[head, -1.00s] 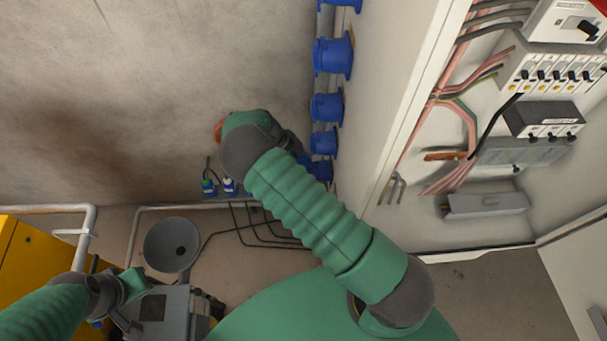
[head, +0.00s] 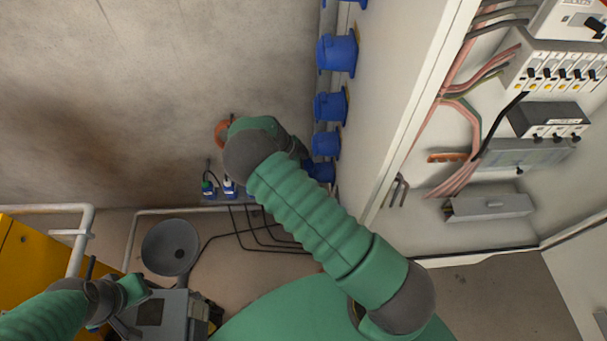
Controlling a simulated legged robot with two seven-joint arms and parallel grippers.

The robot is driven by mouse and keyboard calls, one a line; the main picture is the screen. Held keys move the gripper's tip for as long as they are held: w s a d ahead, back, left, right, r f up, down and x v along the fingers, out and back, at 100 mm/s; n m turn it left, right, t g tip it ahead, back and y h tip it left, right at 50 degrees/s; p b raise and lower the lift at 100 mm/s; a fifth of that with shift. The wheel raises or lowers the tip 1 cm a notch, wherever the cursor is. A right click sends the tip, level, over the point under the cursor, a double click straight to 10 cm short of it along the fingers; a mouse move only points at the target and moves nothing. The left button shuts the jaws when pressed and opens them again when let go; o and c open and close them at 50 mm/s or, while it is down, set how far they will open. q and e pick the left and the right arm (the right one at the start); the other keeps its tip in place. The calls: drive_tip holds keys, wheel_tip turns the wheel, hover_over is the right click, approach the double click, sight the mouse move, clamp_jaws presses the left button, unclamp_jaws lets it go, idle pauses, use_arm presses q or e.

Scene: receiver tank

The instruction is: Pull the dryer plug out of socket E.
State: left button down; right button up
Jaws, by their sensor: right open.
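A strip of sockets (head: 213,200) runs low along the grey wall. A plug with a green part (head: 208,186) and one with a white part (head: 229,187) stand in blue sockets on it. The strip's right part is hidden behind my right arm. No letters are readable, so I cannot tell which socket is E or which plug is the dryer's. My right gripper (head: 299,149) shows only as a dark, partly hidden shape behind my wrist, beside the lower blue wall sockets; it is open. Contact cannot be told. My left wrist is at the lower left; its fingers are unclear.
Large blue sockets (head: 337,52) line the side of an open electrical cabinet (head: 400,120) at the right. Black cables (head: 262,247) hang from the strip to the floor. A grey funnel (head: 170,247) and a yellow machine (head: 38,258) stand at the lower left.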

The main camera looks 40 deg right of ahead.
drive_tip(key=shift+d, duration=0.25)
drive_tip(key=shift+a, duration=0.15)
clamp_jaws()
drive_tip(key=shift+o, duration=0.2)
unclamp_jaws()
drive_tip(key=shift+s, duration=0.1)
drive_tip(key=v, duration=1.6)
drive_tip(key=shift+w+a+r, duration=0.15)
drive_tip(key=shift+w+r, duration=0.05)
drive_tip(key=shift+r, duration=0.05)
